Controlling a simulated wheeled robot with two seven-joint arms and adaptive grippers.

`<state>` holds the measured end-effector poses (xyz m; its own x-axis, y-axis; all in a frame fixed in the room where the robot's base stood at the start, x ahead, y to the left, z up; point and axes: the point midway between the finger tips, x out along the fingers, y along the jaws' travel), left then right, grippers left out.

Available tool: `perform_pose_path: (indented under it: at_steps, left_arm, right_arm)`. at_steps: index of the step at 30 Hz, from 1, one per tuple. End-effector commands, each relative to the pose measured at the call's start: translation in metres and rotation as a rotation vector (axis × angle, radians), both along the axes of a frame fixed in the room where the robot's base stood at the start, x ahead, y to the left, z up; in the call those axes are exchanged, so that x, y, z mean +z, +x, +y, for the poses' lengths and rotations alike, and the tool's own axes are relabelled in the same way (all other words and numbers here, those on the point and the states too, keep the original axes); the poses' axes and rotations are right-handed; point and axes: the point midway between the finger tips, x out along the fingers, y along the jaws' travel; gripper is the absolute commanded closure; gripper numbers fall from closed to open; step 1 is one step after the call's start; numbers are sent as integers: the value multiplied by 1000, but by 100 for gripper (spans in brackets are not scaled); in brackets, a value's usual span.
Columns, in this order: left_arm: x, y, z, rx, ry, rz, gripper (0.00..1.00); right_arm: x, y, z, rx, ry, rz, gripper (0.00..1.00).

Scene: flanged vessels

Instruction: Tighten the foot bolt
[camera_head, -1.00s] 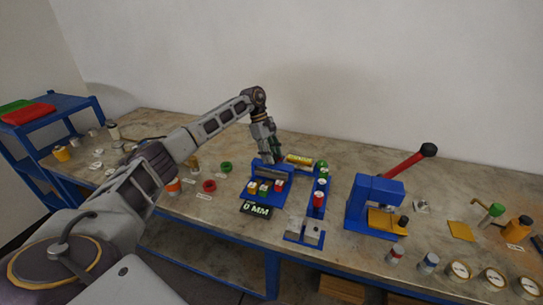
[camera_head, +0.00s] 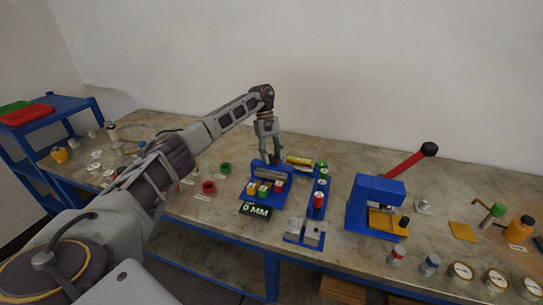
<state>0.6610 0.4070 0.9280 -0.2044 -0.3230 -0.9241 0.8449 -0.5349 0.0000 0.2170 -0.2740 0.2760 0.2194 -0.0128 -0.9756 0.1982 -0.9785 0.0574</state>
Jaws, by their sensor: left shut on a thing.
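My left gripper (camera_head: 271,148) points down at the back of a blue fixture (camera_head: 284,190) in the middle of the bench. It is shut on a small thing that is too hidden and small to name. The fixture carries a grey bar and a row of yellow, green and red blocks (camera_head: 264,188). A dark sign reading "0 MM" (camera_head: 256,209) lies at its front. I cannot pick out the foot bolt for certain. My right gripper is not in view.
A blue rack with red and green caps (camera_head: 318,199) stands right of the fixture, with a yellow cylinder (camera_head: 299,163) behind. Farther right is a blue press (camera_head: 374,207) with a red lever. A red ring (camera_head: 209,187) and a green ring (camera_head: 226,168) lie left.

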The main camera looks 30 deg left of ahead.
Motion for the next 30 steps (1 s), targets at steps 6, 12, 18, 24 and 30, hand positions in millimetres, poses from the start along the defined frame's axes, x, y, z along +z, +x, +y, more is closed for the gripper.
perform_pose_path:
  at_steps: [6, 12, 18, 24, 30]
  left_arm:
    - [0, 0, 0, 0, 1, 0, 86]
    - [0, 0, 0, 0, 1, -1, 48]
    - [0, 0, 0, 0, 0, 0, 41]
    - [0, 0, 0, 0, 0, 0, 41]
    - [7, 2, 2, 0, 0, -1, 41]
  right_arm:
    - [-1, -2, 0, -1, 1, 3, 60]
    - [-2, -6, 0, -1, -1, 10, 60]
    - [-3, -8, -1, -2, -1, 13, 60]
    - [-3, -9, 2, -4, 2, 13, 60]
    - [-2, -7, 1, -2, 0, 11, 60]
